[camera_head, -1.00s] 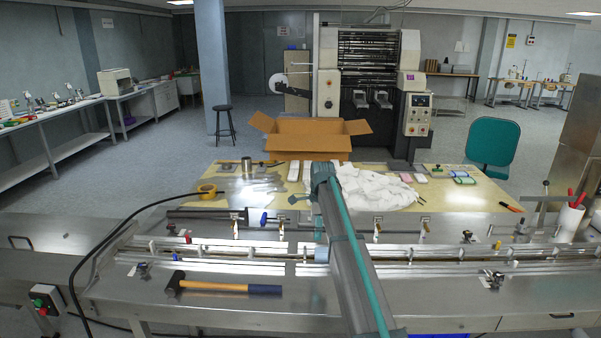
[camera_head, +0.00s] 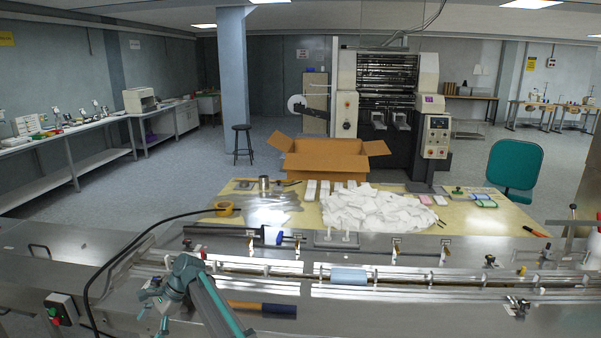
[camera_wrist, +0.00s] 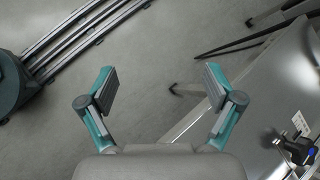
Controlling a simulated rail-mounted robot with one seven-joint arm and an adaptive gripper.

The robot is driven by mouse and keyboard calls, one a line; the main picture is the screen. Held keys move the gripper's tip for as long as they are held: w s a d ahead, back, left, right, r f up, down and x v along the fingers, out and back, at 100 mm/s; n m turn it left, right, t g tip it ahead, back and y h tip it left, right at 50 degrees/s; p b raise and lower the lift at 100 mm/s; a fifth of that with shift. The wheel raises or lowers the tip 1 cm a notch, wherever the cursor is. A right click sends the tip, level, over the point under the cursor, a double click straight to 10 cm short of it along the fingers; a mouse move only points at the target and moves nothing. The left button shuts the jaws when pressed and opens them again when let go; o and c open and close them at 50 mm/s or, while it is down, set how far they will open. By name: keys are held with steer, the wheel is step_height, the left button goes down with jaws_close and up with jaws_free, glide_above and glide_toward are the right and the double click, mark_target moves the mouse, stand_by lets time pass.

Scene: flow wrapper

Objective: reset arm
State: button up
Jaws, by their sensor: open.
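My gripper (camera_head: 150,297) hangs low over the left part of the steel machine bench (camera_head: 70,242) in the head view, in front of the guide rails. In the wrist view my gripper (camera_wrist: 160,88) is open. Its two grey and teal fingers stand wide apart with nothing between them, and grey floor shows behind. The bench edge also shows at the right of the wrist view.
A light-blue piece (camera_head: 349,275) sits at the rails. Beyond are a table with a white pile (camera_head: 375,210) and an open cardboard box (camera_head: 325,165). A black cable (camera_head: 110,265) loops at the left.

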steer(key=s+a+f, duration=0.1)
steer(key=s+a, duration=0.3)
steer(key=s+d+f+n+t+b, duration=0.1)
steer(key=s+d+f+n+b, duration=0.15)
steer(key=f, duration=1.05)
steer(key=s+d+f+n+t+b, duration=0.1)
steer(key=s+d+f+n+b, duration=0.2)
steer(key=f, duration=1.1)
steer(key=s+d+f+h+p, duration=0.1)
steer(key=s+d+f+p, duration=0.15)
steer(key=d, duration=0.95)
steer(key=s+d+f+h+p, duration=0.1)
steer(key=s+d+f, duration=0.25)
steer(key=d, duration=0.75)
steer(key=s+d+f+h+p, duration=0.1)
steer(key=s+d+f, duration=0.25)
steer(key=d, duration=0.85)
steer(key=s+d+r+n+g+h+p, duration=0.2)
steer(key=s+d+g+h+p, duration=0.1)
steer(key=s+d, duration=2.1)
steer(key=shift+d+g+h, duration=0.3)
steer(key=shift+g+h, duration=0.1)
steer(key=shift+g, duration=0.2)
steer(key=shift+s, duration=0.1)
